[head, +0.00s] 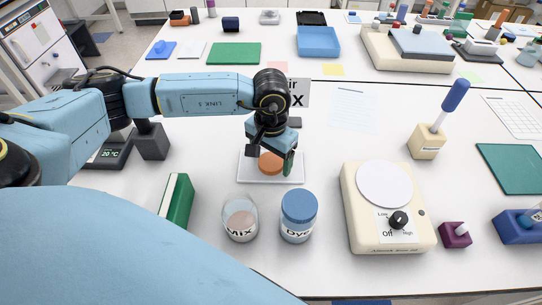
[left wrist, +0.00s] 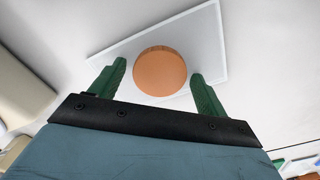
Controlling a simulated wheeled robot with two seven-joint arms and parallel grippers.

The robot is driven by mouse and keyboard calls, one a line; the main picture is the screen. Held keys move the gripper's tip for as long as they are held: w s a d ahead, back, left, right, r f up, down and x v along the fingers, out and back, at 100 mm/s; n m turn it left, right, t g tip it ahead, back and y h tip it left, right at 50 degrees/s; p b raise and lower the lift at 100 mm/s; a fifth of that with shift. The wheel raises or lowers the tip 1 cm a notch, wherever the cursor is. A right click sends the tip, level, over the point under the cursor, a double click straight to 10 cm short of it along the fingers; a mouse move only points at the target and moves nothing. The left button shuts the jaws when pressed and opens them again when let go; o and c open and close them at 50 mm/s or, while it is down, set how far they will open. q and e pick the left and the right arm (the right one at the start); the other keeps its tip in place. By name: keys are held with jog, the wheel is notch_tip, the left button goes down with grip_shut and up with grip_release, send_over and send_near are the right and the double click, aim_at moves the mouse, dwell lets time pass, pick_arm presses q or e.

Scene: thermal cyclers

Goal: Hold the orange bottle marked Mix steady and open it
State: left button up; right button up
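The Mix bottle (head: 239,222) is a clear jar with pinkish contents, standing upright on the table in the head view. No lid shows on it. An orange round lid (head: 270,164) lies on a white tray (head: 248,178) behind it; it also shows in the left wrist view (left wrist: 160,71). My left gripper (head: 274,156) is over the tray with its green fingers spread on either side of the lid. A narrow gap shows between lid and each finger in the left wrist view. My right gripper is not in view, and nothing is seen holding the jar.
A blue-lidded Dye bottle (head: 298,217) stands just right of the Mix jar. A cream stirrer (head: 392,235) is farther right, and a green box (head: 177,203) is to the left. A sign (head: 298,92) stands behind the tray, partly hidden by my gripper.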

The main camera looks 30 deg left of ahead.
aim_at(271, 161)
pick_arm(q)
jog(key=shift+r, duration=0.1)
notch_tip(271, 161, up, 12)
dwell(0.7)
